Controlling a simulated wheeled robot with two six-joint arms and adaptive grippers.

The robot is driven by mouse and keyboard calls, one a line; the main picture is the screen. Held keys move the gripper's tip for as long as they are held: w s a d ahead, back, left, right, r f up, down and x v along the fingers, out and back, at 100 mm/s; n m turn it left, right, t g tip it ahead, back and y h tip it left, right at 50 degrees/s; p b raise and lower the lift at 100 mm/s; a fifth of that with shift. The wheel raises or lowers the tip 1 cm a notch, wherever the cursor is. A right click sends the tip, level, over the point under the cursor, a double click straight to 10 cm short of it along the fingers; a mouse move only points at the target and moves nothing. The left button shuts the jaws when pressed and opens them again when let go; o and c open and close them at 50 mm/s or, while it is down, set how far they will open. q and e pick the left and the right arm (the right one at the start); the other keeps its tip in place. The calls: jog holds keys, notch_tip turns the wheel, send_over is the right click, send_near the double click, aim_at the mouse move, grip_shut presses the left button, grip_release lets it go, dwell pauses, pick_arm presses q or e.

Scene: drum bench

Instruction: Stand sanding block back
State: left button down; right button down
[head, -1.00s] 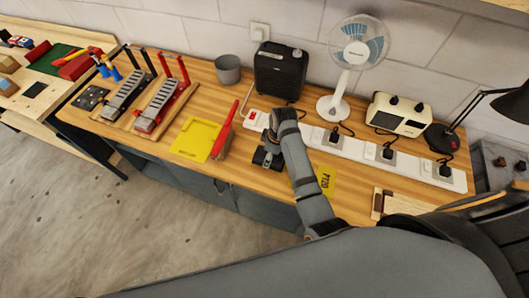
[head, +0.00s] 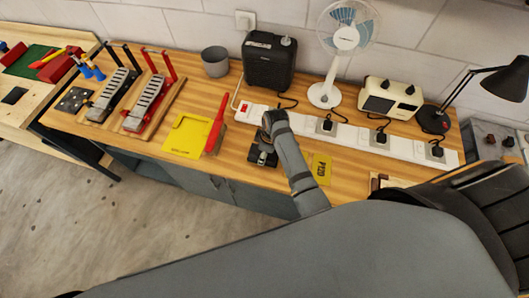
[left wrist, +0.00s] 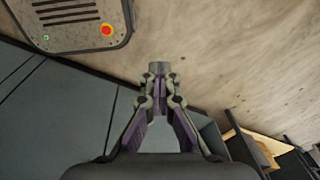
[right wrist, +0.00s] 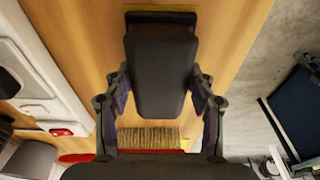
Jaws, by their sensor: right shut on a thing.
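The sanding block looks like a dark grey block. In the right wrist view the block (right wrist: 160,75) fills the space between the fingers of my right gripper (right wrist: 160,100), which is shut on it. In the head view the block (head: 257,160) is a dark slab low over or on the wooden bench, partly under my right gripper (head: 266,147); I cannot tell whether it touches the wood. A yellow sheet marked P120 (head: 319,168) lies to its right. My left gripper (left wrist: 160,80) appears only in the left wrist view, its fingertips together and empty, above the floor.
A red-handled brush (head: 215,132) and a yellow plate (head: 187,136) lie left of the block. A white power strip (head: 350,137) runs behind it. A heater (head: 268,63), fan (head: 324,95), cream appliance (head: 391,98) and lamp (head: 433,120) stand at the back.

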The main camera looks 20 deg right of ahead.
jog(key=c, duration=0.8)
grip_release()
jog(key=shift+s+f, duration=0.25)
jog(key=shift+f, duration=0.2)
jog(key=shift+c, duration=0.2)
jog(key=o, duration=0.4)
jog(key=shift+w+f, duration=0.2)
jog(key=shift+w, duration=0.35)
jog(key=shift+s+r, duration=0.25)
jog(key=shift+r, duration=0.1)
pick_arm(q)
jog(key=shift+w, duration=1.2)
pick_arm(e)
jog(key=r, duration=0.4)
jog(key=d+r, duration=0.1)
jog(key=r, duration=0.7)
jog(key=shift+s+d+r, duration=0.25)
jog(key=shift+s+r, duration=0.05)
jog(key=shift+r, duration=0.1)
pick_arm(q)
jog(key=shift+s, duration=0.1)
